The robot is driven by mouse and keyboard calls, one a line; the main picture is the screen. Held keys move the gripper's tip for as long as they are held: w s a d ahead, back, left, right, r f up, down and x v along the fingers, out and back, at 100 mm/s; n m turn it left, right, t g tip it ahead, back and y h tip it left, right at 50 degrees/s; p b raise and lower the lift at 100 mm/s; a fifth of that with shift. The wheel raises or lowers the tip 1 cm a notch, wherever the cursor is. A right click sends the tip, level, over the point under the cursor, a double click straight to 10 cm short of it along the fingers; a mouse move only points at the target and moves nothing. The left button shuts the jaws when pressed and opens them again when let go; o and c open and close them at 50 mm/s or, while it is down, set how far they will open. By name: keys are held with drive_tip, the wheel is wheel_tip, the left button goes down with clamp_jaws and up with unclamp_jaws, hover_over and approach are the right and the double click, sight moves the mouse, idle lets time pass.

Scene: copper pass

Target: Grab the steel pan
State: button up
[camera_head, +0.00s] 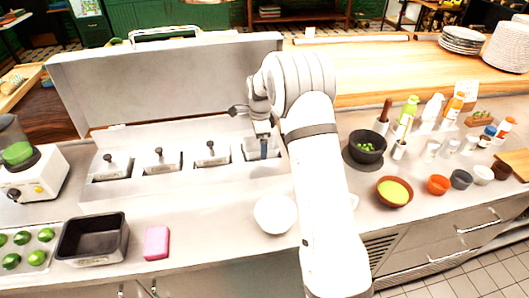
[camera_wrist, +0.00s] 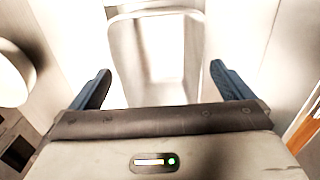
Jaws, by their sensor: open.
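The steel pan (camera_head: 252,156) sits in the right-hand well of the row of inserts in the steel counter unit, mostly hidden behind my gripper. In the wrist view the steel pan (camera_wrist: 157,60) is a bright, open metal container with a rounded rim. My gripper (camera_head: 263,143) is above this well, pointing down. In the wrist view the blue fingertips of my gripper (camera_wrist: 160,84) are wide apart, one to each side of the pan in the picture, with nothing held. I cannot tell whether they touch the rim.
Several lidded inserts (camera_head: 160,160) with black knobs stand left of the pan. A raised steel lid (camera_head: 165,80) stands behind them. A white bowl (camera_head: 275,214) is in front, near my arm. A black mortar (camera_head: 366,147) and several bottles are at right. A pink sponge (camera_head: 156,242) lies front left.

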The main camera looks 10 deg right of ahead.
drive_tip(key=shift+c, duration=0.3)
drive_tip(key=c, duration=1.3)
drive_tip(key=shift+o, duration=0.2)
